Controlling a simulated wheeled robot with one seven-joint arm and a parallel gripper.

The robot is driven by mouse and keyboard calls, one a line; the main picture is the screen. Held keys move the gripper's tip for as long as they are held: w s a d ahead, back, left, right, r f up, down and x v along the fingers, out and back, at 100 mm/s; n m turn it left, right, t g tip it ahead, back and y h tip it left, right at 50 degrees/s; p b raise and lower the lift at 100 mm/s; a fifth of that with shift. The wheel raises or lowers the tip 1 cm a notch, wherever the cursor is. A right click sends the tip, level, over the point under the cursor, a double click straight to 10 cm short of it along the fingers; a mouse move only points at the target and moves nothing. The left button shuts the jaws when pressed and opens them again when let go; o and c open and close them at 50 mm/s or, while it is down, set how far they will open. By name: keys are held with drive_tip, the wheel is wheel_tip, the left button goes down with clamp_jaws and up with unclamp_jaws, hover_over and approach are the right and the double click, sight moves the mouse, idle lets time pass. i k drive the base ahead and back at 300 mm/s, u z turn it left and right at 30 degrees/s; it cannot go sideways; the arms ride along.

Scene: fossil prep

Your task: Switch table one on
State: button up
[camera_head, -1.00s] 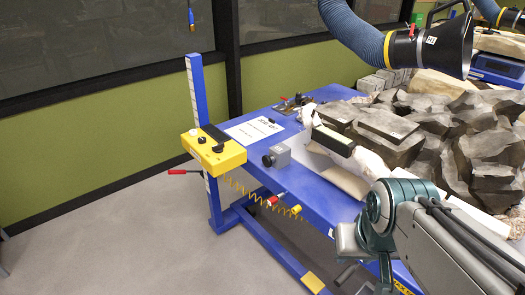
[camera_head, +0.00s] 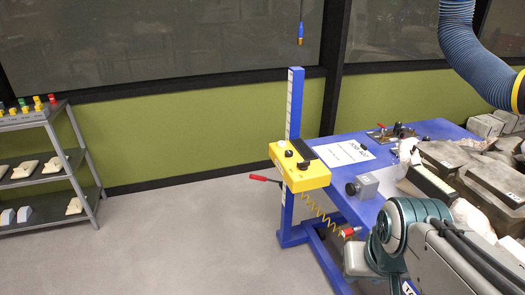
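The blue table (camera_head: 364,211) stands at the right with grey rock pieces and a paper sheet on it. A red-tipped lever (camera_head: 262,178) sticks out left below the box. A grey box with a black knob (camera_head: 363,187) sits on the table top. My arm shows at the lower right, in front of the table; its gripper fingers are not visible.
A metal shelf (camera_head: 50,123) with small items stands at the left. A blue hose (camera_head: 475,50) hangs at the upper right, and a blue-tipped cable (camera_head: 300,33) hangs above the post. The grey floor (camera_head: 190,240) between shelf and table is clear.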

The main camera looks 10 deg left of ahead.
sight(303, 166)
drive_tip(key=u, duration=0.2)
drive_tip(key=i, duration=1.25)
drive_tip(key=z, duration=0.55)
